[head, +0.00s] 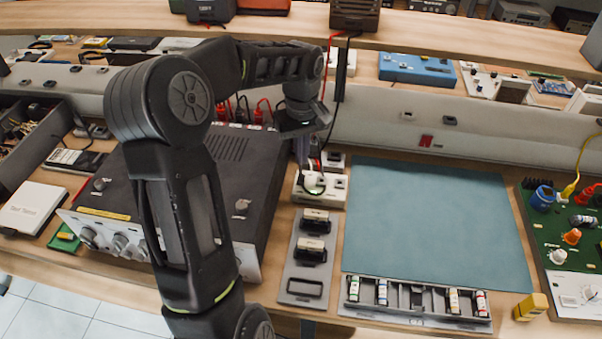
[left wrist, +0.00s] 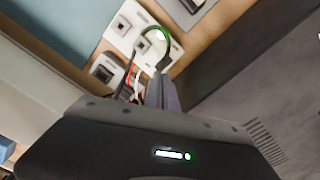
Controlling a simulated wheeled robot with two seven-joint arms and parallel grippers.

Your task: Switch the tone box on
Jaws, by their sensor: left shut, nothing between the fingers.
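A low white box (head: 334,190) with small dark square fittings stands right of the big black unit; I cannot read a label naming it the tone box. A green glow shows on its top beside a round white part. The box also shows at the top of the left wrist view (left wrist: 128,28), with the green glow and a dark curved cable or strip. My left gripper (head: 304,164) points down, shut and empty, just above or behind this box; its fingers (left wrist: 162,94) show in the left wrist view near the box. I cannot tell whether they touch it. My right gripper is out of view.
A big black unit (head: 255,165) with front knobs stands left, partly behind my left arm. A grey plate (head: 299,287) with black modules lies in front of the white box. A blue-green mat (head: 435,215) lies right, largely clear. A green circuit board (head: 545,230) is far right.

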